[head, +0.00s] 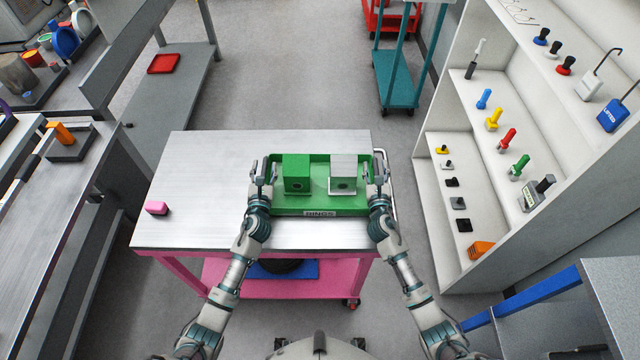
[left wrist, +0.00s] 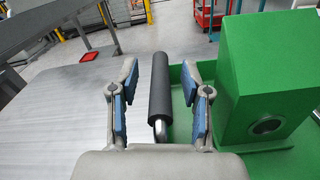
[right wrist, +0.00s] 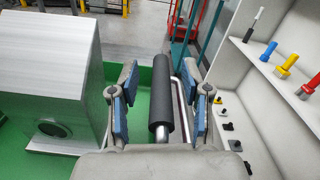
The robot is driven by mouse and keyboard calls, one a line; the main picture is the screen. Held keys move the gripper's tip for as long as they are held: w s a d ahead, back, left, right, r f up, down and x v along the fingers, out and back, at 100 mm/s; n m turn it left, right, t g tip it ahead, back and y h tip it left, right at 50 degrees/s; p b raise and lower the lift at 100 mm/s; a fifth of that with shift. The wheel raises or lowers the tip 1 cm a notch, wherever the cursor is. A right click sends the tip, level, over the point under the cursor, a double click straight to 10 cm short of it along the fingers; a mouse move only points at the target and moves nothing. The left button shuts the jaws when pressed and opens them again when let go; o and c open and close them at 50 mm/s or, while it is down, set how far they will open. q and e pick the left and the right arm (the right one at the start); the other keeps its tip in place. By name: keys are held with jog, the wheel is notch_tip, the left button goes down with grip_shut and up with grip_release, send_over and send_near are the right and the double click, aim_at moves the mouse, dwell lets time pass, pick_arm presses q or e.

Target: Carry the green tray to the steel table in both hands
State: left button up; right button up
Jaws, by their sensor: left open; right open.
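The green tray (head: 287,206) lies on the steel top of a pink cart (head: 205,190), with a label reading RINGS on its front. It holds a green block (head: 297,172) and a silver block (head: 343,172). My left gripper (head: 263,171) is open at the tray's left end; in the left wrist view its fingers stand on either side of a black handle (left wrist: 159,88). My right gripper (head: 376,170) is open at the right end, its fingers on either side of the other black handle (right wrist: 161,95). I cannot tell which surface is the steel table.
A grey bench (head: 180,95) with a red tray (head: 164,63) stands back left. A white shelf (head: 440,205) with colored tools is at the right. A teal cart (head: 397,85) stands at the back. Floor between is clear.

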pick_arm(q)
jog(key=shift+a, duration=0.1)
grip_shut()
pick_arm(e)
grip_shut()
pick_arm(q)
jog(key=shift+r, duration=0.15)
pick_arm(e)
jog(key=shift+r, duration=0.1)
